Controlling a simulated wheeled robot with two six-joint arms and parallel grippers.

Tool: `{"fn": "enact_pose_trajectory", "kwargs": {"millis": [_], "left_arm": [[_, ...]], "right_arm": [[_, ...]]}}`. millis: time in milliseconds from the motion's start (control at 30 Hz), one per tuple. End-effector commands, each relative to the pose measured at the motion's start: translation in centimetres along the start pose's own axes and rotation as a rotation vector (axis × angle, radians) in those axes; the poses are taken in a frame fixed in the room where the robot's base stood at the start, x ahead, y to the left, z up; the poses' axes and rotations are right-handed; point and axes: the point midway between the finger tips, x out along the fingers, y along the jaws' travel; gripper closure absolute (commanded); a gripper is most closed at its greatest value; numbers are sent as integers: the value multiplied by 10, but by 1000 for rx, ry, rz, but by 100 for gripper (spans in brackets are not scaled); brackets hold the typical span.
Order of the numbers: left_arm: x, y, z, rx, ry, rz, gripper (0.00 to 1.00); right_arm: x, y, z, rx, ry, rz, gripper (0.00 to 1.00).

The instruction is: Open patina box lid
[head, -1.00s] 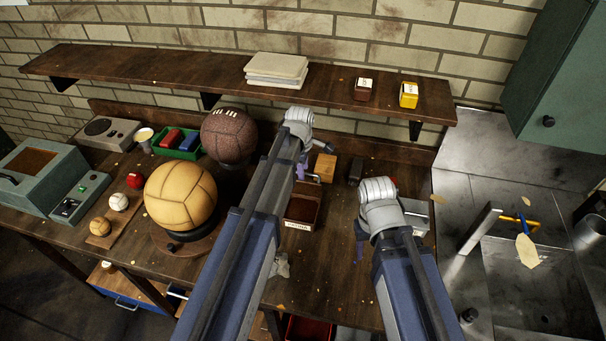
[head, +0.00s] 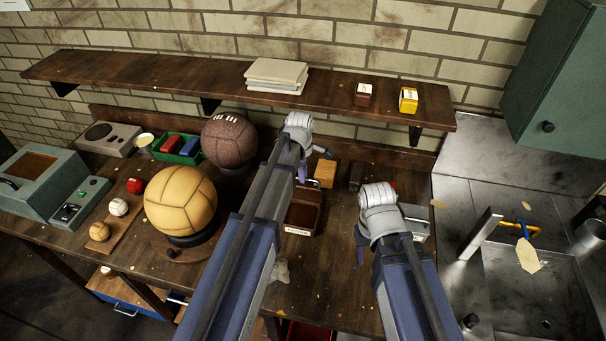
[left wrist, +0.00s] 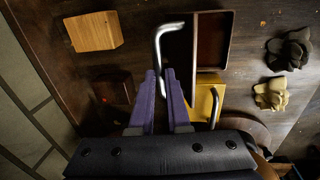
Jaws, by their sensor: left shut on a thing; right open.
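The patina box (head: 297,231) is a small brown box with a pale label on its front, on the bench beside my left arm. Its brown inside (left wrist: 212,42) shows in the left wrist view. A dark panel, seemingly its lid (left wrist: 180,60), stands along the box's wall side and looks raised; its angle is hard to tell. My left gripper (head: 304,172) is over the back of the box. In the left wrist view its purple fingers (left wrist: 161,88) are shut on a grey bent handle (left wrist: 157,50) by the lid. My right gripper (head: 359,245) is open and empty, right of the box.
A wooden block (head: 325,170) and a dark block (head: 356,173) lie behind the box. A yellow box (left wrist: 204,98) with a handle is close beside it. A tan ball (head: 180,197) and a brown ball (head: 228,140) stand left. The shelf (head: 200,81) overhangs the back.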

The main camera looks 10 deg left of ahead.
Motion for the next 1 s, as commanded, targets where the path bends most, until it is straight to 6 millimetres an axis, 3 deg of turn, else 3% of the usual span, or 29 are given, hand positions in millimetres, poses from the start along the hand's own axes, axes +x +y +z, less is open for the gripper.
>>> {"fn": "enact_pose_trajectory", "kwargs": {"millis": [867,1000], "left_arm": [[0,0,0,0,0,0,100],[3,13,0,0,0,1,100]], "right_arm": [[0,0,0,0,0,0,50],[1,0,0,0,0,0,50]]}}
